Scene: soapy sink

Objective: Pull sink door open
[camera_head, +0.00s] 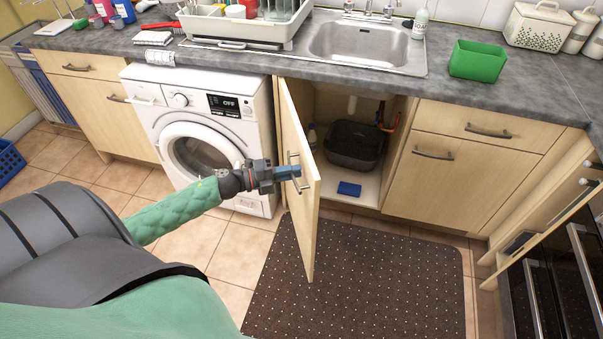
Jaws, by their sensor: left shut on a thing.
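The wooden sink door (304,210) stands swung wide out from the cabinet under the sink (365,43), its hinge side by the washing machine. My left gripper (294,173) is shut on the metal bar handle (293,158) on the door's outer face. The cabinet inside is visible, with a dark basin (355,145) and a blue sponge-like block (349,189) on its floor. My right gripper is not in view.
A white washing machine (205,130) stands left of the door. A dark dotted mat (370,280) lies on the tiles below. A green tub (478,61) sits on the counter. Closed drawers and an oven are at right.

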